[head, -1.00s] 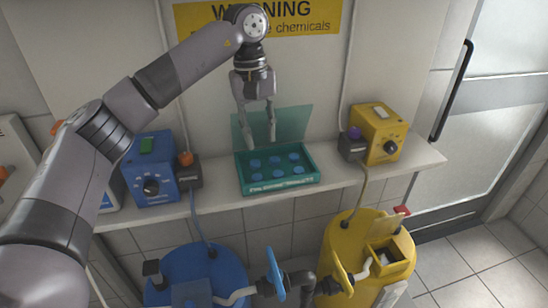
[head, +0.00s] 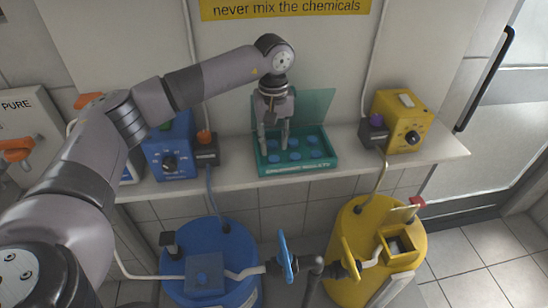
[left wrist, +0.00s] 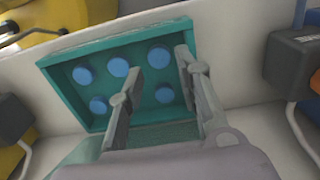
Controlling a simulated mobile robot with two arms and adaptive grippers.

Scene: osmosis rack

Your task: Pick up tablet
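A teal box (head: 298,169) with an open clear lid stands on the shelf and holds several round blue tablets (head: 295,156). In the left wrist view the box (left wrist: 60,82) shows tablets in rows, one of them a blue tablet (left wrist: 158,58) seen between the fingers. My left gripper (head: 273,147) points down over the left part of the box, its fingertips at or just above the tablets. Its fingers (left wrist: 159,63) are apart with nothing held. Part of the tray is hidden behind the fingers. My right gripper is not in view.
A blue control unit (head: 170,150) stands left of the box and a yellow one (head: 405,120) right, on the narrow shelf (head: 240,182). Below are a blue tank (head: 215,245) and a yellow tank (head: 350,225) joined by pipes. The lid (head: 315,108) stands up behind the box.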

